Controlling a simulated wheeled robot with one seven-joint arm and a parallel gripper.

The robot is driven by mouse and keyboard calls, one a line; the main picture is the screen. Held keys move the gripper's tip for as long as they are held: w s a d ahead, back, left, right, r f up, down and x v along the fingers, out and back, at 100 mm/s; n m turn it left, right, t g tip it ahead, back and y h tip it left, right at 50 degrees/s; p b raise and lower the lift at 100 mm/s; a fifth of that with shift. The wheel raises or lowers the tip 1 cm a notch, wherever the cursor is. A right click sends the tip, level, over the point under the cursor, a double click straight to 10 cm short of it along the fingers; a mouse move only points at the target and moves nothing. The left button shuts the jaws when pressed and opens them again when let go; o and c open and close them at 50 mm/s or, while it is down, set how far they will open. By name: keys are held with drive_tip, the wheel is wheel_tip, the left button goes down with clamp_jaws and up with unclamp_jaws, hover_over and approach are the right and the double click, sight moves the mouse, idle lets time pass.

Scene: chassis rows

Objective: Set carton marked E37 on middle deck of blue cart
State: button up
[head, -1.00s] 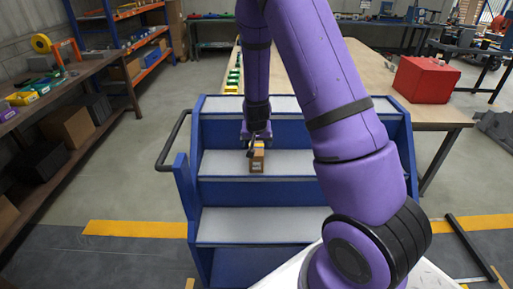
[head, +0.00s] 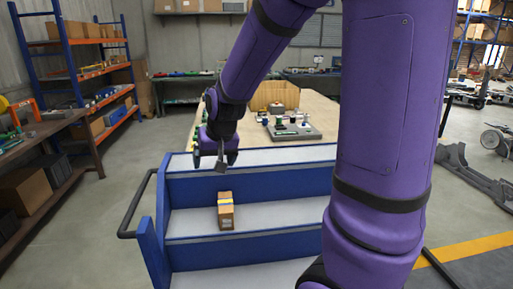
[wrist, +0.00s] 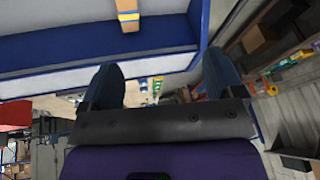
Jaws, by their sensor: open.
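A small brown carton (head: 226,212) with a yellow-and-blue band stands upright on the middle deck (head: 280,216) of the blue cart (head: 190,189). Any marking on it is too small to read. My gripper (head: 221,162) is open and empty, above the carton and apart from it, near the level of the top deck. In the wrist view, both fingers (wrist: 163,78) are spread with nothing between them, and the carton (wrist: 128,14) shows at the top edge, clear of them.
The cart's top deck (head: 270,156) is bare, and the middle deck is clear right of the carton. A long table (head: 312,112) with parts and a wooden box stands behind the cart. A workbench (head: 62,125) and shelving (head: 70,62) stand at the left.

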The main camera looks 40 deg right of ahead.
drive_tip(key=s+a+r+n, duration=0.2)
drive_tip(key=s+r, duration=0.4)
drive_tip(key=s, duration=0.5)
drive_tip(key=s+a+r+n, duration=0.2)
drive_tip(key=s+r, duration=0.4)
drive_tip(key=s, duration=0.5)
drive_tip(key=shift+s+a+r+t, duration=0.15)
drive_tip(key=shift+a+r+t, duration=0.15)
drive_tip(key=shift+a, duration=0.15)
